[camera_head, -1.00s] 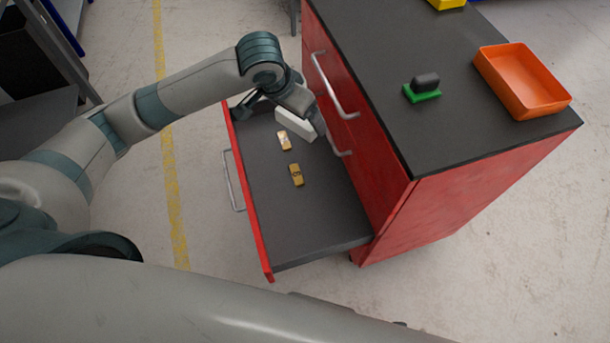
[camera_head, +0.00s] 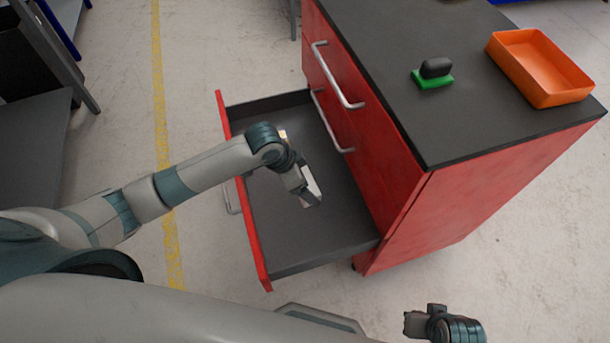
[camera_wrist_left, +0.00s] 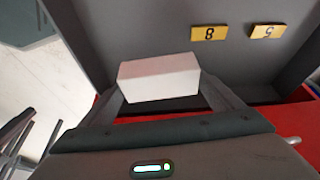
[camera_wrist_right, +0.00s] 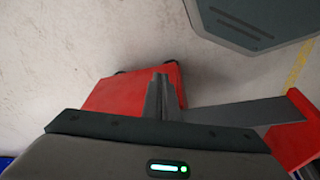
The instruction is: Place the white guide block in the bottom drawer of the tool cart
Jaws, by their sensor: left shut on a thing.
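The white guide block (camera_head: 313,182) is between the fingers of my left gripper (camera_head: 307,197), over the open bottom drawer (camera_head: 290,245). In the left wrist view the block (camera_wrist_left: 160,78) lies crosswise, with the left gripper (camera_wrist_left: 165,95) shut on it. I cannot tell whether the block touches the drawer floor. The red tool cart (camera_head: 480,205) has a dark top. My right gripper (camera_head: 425,313) is empty, in front of the cart at lower right; in the right wrist view its fingers (camera_wrist_right: 162,95) are together.
Yellow tags marked 8 (camera_wrist_left: 209,33) and 5 (camera_wrist_left: 267,31) lie on the drawer floor. On the cart top are an orange tray (camera_head: 540,70) and a green base with a dark piece (camera_head: 434,75). The drawer's near end is clear.

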